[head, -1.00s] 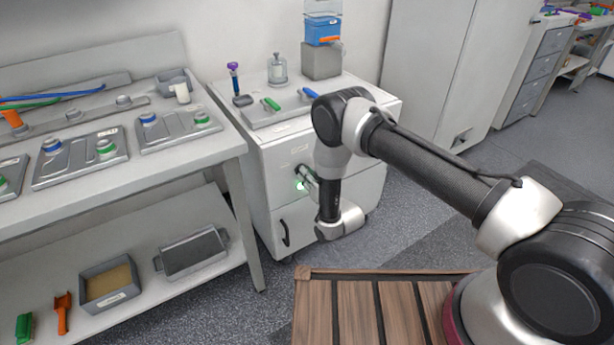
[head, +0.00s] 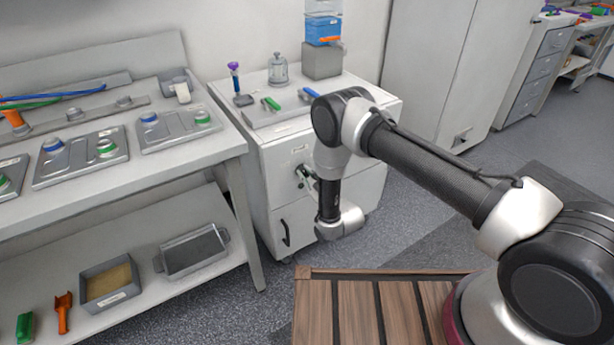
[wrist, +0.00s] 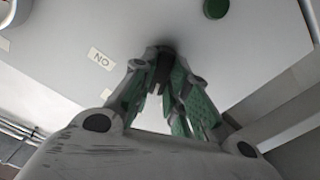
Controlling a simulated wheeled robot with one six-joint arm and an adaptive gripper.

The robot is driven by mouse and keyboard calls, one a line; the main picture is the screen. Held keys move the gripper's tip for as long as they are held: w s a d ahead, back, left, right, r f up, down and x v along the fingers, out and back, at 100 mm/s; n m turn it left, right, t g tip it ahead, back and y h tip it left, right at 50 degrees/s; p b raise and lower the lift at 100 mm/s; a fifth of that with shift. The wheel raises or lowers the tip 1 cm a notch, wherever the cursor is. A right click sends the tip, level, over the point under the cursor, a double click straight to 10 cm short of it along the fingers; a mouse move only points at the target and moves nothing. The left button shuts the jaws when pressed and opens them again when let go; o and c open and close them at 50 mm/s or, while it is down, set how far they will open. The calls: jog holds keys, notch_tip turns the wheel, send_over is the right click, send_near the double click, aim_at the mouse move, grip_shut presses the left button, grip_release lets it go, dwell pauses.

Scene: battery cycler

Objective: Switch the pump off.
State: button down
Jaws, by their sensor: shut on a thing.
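The cabinet (head: 278,155) with the pump controls stands in the middle of the head view, and its pale front panel (wrist: 60,25) fills the upper wrist view. My gripper (head: 305,176) is at this panel, partly hidden by my arm. In the wrist view, my gripper (wrist: 165,75) has its green-padded fingers closed around a small dark switch knob (wrist: 163,62) on the panel. The fingers hide most of the knob, so its exact angle is hard to tell. A label (wrist: 101,59) reading ON, upside down, is beside it. A round green lamp (wrist: 215,8) looks dark.
A bench (head: 215,150) with control plates stands to the left. A drawer handle (head: 285,232) sits lower on the cabinet. Tools, a glass vessel (head: 278,70) and a blue container (head: 322,30) stand on top. Floor is clear to the right.

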jog(key=shift+n, duration=0.6)
jog(key=c, duration=1.4)
grip_release()
jog(key=v, duration=1.2)
